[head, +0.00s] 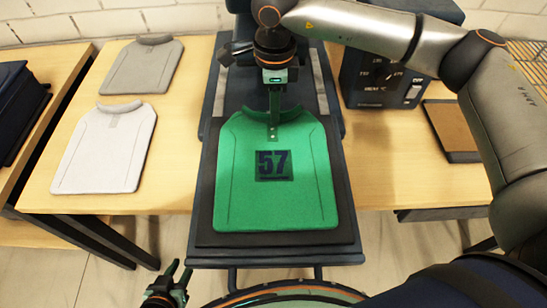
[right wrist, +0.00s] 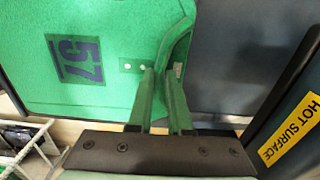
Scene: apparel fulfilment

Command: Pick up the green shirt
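The green shirt (head: 275,190) lies flat on the dark press platen (head: 210,238), its collar toward the back and a dark "57" on its front. It also shows in the right wrist view (right wrist: 100,30). My right gripper (head: 273,128) points down at the middle of the collar. In the right wrist view its two fingers (right wrist: 161,72) stand on either side of the collar edge, a small gap between them. I cannot tell whether they pinch the cloth. My left gripper (head: 179,271) is low at the bottom left, its fingers apart and empty, away from the shirt.
A white shirt (head: 105,150) and a grey shirt (head: 142,65) lie on the wooden table (head: 170,180) at left. A dark control box (head: 385,80) stands right of the press. A "HOT SURFACE" label (right wrist: 290,130) shows near my right gripper.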

